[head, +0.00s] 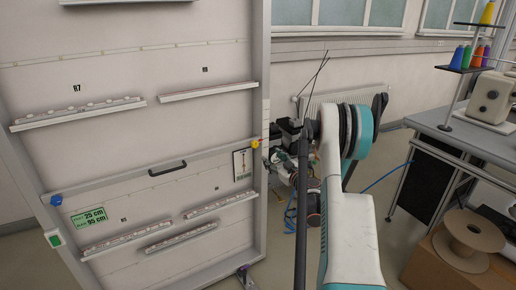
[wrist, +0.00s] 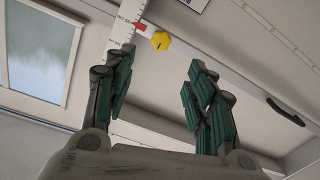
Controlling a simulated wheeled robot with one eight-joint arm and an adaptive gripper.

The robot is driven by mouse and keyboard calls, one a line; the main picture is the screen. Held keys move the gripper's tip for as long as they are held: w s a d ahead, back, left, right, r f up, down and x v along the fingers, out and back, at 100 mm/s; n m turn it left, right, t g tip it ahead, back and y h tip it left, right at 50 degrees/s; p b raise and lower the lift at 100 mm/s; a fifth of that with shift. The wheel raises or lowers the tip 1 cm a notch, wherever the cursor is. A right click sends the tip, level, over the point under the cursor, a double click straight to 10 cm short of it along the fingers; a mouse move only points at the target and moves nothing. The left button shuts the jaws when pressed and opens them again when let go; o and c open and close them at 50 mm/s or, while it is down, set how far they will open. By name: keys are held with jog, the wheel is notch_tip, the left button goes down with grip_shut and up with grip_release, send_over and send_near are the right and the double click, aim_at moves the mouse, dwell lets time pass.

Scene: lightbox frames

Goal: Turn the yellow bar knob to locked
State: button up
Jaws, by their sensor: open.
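The yellow bar knob (head: 255,143) sits on the right frame post of the large pale panel (head: 130,130). In the wrist view the yellow knob (wrist: 161,41) is beyond the fingertips, roughly between them, with a small dark mark on its face. A white scale with a red pointer (wrist: 139,27) is beside it. My gripper (wrist: 160,62) is open and empty, its two green-padded fingers spread apart and not visibly touching the knob. In the head view my gripper (head: 276,156) is just right of the knob, partly hidden by my arm. I cannot read the knob's setting.
The panel also carries a blue knob (head: 56,200), a black handle (head: 167,169), a printed card (head: 242,164) and several ledges. A radiator (head: 345,98) is on the wall behind. A sewing table (head: 460,135) and a box with a spool (head: 468,240) stand right.

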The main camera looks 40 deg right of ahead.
aim_at(256, 145)
jog(key=w+b, duration=0.1)
jog(key=w, duration=0.3)
jog(key=w+d+b, duration=0.1)
jog(key=w, duration=0.4)
jog(key=w+d+b, duration=0.1)
jog(key=w, duration=0.3)
jog(key=shift+w, duration=0.2)
jog(key=c, duration=1.1)
